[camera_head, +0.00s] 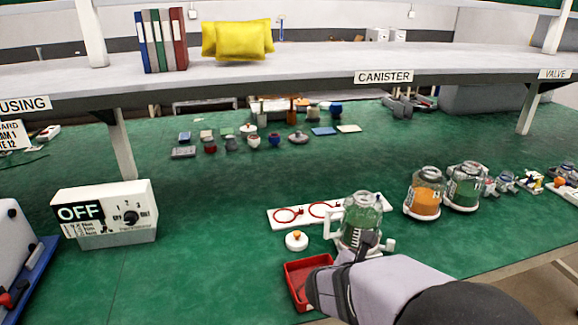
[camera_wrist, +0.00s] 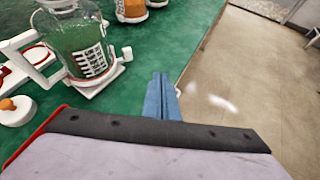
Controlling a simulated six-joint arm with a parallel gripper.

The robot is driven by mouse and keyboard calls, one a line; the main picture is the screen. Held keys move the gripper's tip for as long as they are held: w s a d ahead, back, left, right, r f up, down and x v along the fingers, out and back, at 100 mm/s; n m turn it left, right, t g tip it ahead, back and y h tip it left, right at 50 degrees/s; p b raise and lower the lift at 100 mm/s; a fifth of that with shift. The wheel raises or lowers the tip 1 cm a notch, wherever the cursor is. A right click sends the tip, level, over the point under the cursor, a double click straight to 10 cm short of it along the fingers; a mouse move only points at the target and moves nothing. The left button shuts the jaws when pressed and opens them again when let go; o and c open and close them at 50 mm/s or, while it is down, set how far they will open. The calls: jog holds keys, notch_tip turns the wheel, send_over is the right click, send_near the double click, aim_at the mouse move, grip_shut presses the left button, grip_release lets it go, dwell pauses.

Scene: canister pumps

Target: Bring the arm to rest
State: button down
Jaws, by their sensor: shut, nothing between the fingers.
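My gripper (camera_wrist: 161,95) is shut and empty. In the wrist view its blue-grey fingers point out over the green bench near the front edge. In the head view my arm comes in from the lower right, and my gripper (camera_head: 364,243) overlaps the front of a clear canister with green contents (camera_head: 361,214). The same canister stands upright in the wrist view (camera_wrist: 78,45), ahead and to the left of the fingers and apart from them. It has a white handle and base.
A red tray (camera_head: 297,284) lies beside my gripper, partly hidden. Orange (camera_head: 424,196) and green (camera_head: 463,188) canisters stand to the right. An OFF control box (camera_head: 105,213) stands left.

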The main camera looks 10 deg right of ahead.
jog(key=s+a+f+m+g+y, duration=0.5)
jog(key=s+a+f+m, duration=0.4)
jog(key=m, duration=0.6)
jog(key=s+a+f+m+y, duration=0.2)
jog(key=a+m+y, duration=0.1)
jog(key=a+m, duration=0.15)
jog(key=s+a+f+m+y, duration=0.1)
jog(key=a+f+m+y, duration=0.15)
jog(key=a, duration=0.35)
notch_tip(320, 180, up, 18)
jog(key=f+p, duration=0.1)
jog(key=p, duration=1.5)
notch_tip(320, 180, down, 17)
jog(key=b, duration=1.7)
jog(key=shift+a+m, duration=0.2)
jog(key=shift+m, duration=0.2)
notch_tip(320, 180, up, 18)
jog(key=p, duration=1.7)
jog(key=shift+f, duration=0.2)
